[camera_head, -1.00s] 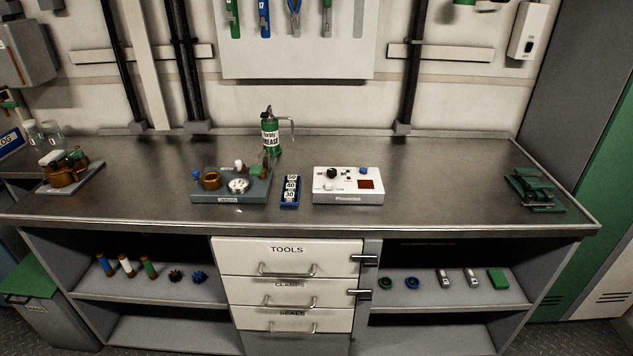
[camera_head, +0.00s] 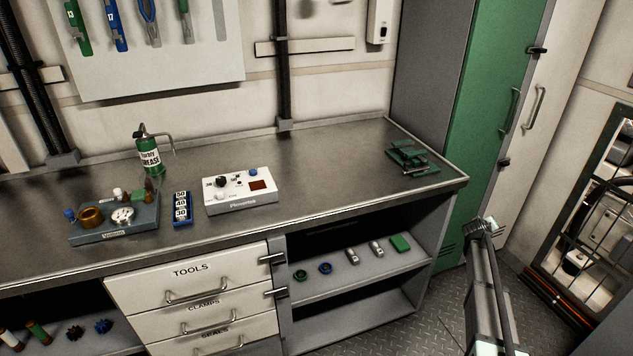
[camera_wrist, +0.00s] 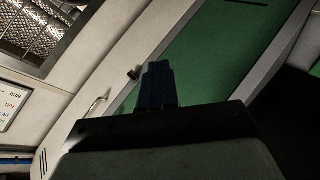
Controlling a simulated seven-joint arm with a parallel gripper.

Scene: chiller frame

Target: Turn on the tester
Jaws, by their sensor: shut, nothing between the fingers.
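The likely tester is a white box (camera_head: 240,190) on the workbench in the head view, with a black knob, small switches, a blue knob and a dark red display window. Its label is too small to read surely. My gripper shows in the wrist view (camera_wrist: 158,82) with its dark fingers shut together and nothing between them. It is away from the bench, with the green locker door beyond it. In the head view my arm (camera_head: 488,285) stands at the lower right, to the right of the bench and well apart from the white box.
A blue-grey gauge unit (camera_head: 115,222), a blue number block (camera_head: 181,208) and a green grease can (camera_head: 149,155) stand left of the white box. A green metal fixture (camera_head: 410,158) lies at the bench's right end. Bare bench top (camera_head: 330,165) lies between.

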